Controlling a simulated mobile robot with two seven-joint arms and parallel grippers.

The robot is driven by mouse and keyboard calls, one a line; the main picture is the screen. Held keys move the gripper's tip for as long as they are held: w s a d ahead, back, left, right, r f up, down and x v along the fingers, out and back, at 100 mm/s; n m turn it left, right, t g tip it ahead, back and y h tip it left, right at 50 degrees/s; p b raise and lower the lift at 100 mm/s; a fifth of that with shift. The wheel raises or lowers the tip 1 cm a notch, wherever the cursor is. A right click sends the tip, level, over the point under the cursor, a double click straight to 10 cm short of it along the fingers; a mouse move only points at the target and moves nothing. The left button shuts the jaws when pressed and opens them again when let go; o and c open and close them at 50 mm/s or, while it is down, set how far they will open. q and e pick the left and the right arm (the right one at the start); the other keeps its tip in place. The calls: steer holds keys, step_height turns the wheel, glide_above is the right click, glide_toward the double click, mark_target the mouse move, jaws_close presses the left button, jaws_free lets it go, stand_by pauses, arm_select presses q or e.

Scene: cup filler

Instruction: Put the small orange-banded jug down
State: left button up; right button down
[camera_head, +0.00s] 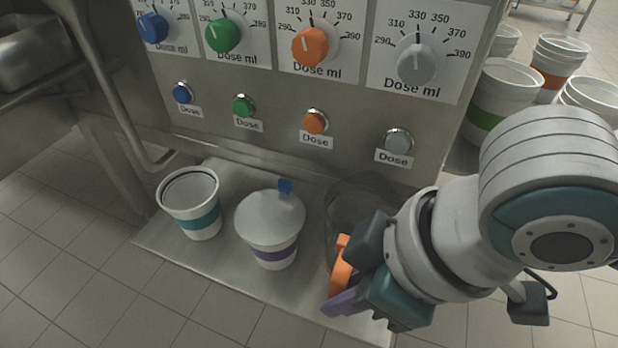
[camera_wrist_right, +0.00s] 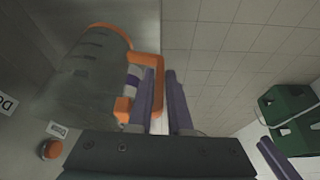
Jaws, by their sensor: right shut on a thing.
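The small jug (camera_head: 350,205) is dark and see-through, with an orange handle (camera_head: 341,262). My right gripper (camera_head: 346,282) is shut on that handle, at the right part of the metal shelf (camera_head: 215,262). In the right wrist view the jug (camera_wrist_right: 88,75) is left of the purple fingers (camera_wrist_right: 166,95), with its orange band and handle showing. I cannot tell whether its base touches the shelf. The arm hides part of the jug in the head view. My left gripper is not in view.
A lidded purple-banded cup (camera_head: 270,225) and an open teal-banded cup (camera_head: 190,205) stand left of the jug on the shelf. The dosing panel with knobs and buttons (camera_head: 315,122) rises behind. Several cups (camera_head: 500,95) stand at the right. A green crate (camera_wrist_right: 290,115) shows in the wrist view.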

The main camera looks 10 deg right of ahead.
step_height(320, 180, down, 5)
steer(key=shift+r+b, duration=0.1)
steer(key=shift+b, duration=1.15)
steer(key=c, duration=0.8)
jaws_free()
steer(key=shift+c, duration=0.2)
